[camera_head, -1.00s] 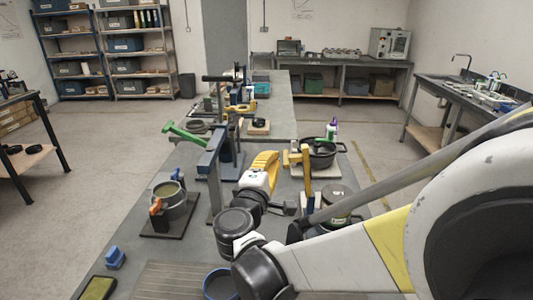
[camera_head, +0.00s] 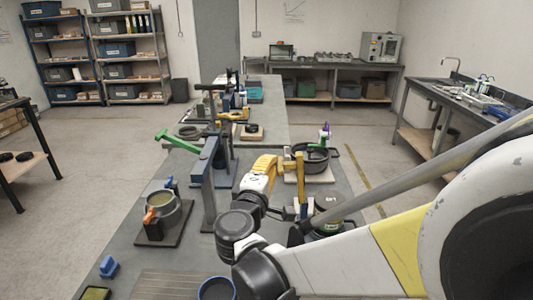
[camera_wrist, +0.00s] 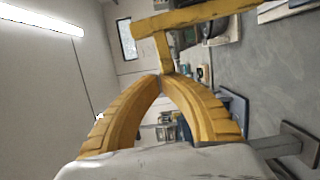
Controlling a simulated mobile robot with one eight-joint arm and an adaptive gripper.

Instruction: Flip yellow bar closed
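The yellow bar (camera_head: 300,174) stands roughly upright on the bench, right of my gripper, with a short crosspiece near its top. In the wrist view the yellow bar (camera_wrist: 205,13) crosses the top of the picture, and a short stem drops from it towards my fingertips. My gripper (camera_head: 279,160) has yellow curved fingers, and its tips are close to the left side of the bar. In the wrist view my gripper's fingertips (camera_wrist: 161,75) meet, with nothing visible held between them. I cannot tell whether they touch the stem.
A blue upright with a green handle (camera_head: 178,141) stands left of my gripper. A dark pan (camera_head: 312,158) is behind the bar. A pot with an orange handle (camera_head: 162,214) stands at the left. A lidded can (camera_head: 327,222) is near my arm on the right.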

